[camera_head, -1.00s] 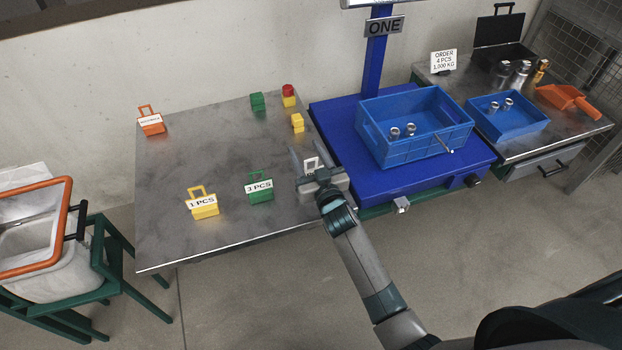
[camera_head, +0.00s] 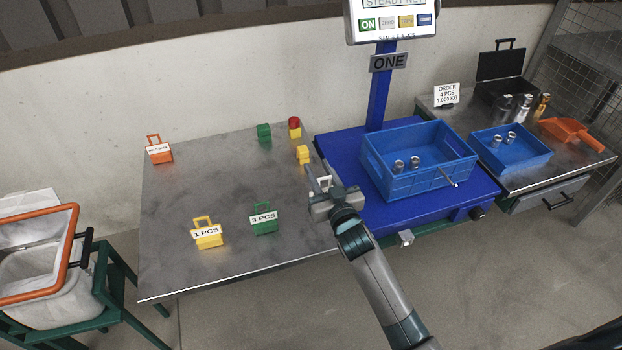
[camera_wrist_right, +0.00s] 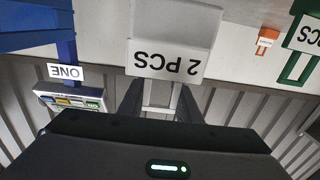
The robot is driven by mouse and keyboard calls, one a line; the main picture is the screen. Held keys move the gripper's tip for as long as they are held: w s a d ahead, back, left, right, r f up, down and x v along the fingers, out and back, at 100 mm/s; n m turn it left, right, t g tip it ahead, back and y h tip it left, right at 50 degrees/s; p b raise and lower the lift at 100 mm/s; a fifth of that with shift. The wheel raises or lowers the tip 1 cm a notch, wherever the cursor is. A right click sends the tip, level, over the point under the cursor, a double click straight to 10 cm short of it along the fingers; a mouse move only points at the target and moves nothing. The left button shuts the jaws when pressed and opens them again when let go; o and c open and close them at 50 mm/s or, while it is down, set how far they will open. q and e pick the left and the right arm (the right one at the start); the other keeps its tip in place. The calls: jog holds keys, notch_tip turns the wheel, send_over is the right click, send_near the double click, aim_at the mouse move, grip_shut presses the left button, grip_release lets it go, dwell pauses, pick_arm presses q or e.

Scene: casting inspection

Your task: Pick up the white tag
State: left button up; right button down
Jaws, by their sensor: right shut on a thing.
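The white tag (camera_wrist_right: 172,45), labelled "2 PCS", shows large in the right wrist view with its handle between the fingers of my right gripper (camera_wrist_right: 160,95). In the head view only a small part of the white tag (camera_head: 324,182) shows behind my right gripper (camera_head: 318,182). The right gripper is shut on the tag's handle at the right edge of the grey table. I cannot tell from these views whether the tag still touches the table. My left gripper is not in view.
A green "3 PCS" tag (camera_head: 264,222), a yellow "1 PCS" tag (camera_head: 207,238) and an orange tag (camera_head: 160,154) stand on the table (camera_head: 185,270). The blue scale (camera_head: 350,150) with a blue crate (camera_head: 390,187) stands close right.

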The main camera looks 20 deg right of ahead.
jog(key=s+d+r, duration=0.2)
jog(key=d+r, duration=0.3)
jog(key=d, duration=0.4)
jog(key=shift+s+d+r, duration=0.15)
jog(key=shift+s+r, duration=0.05)
jog(key=shift+r, duration=0.2)
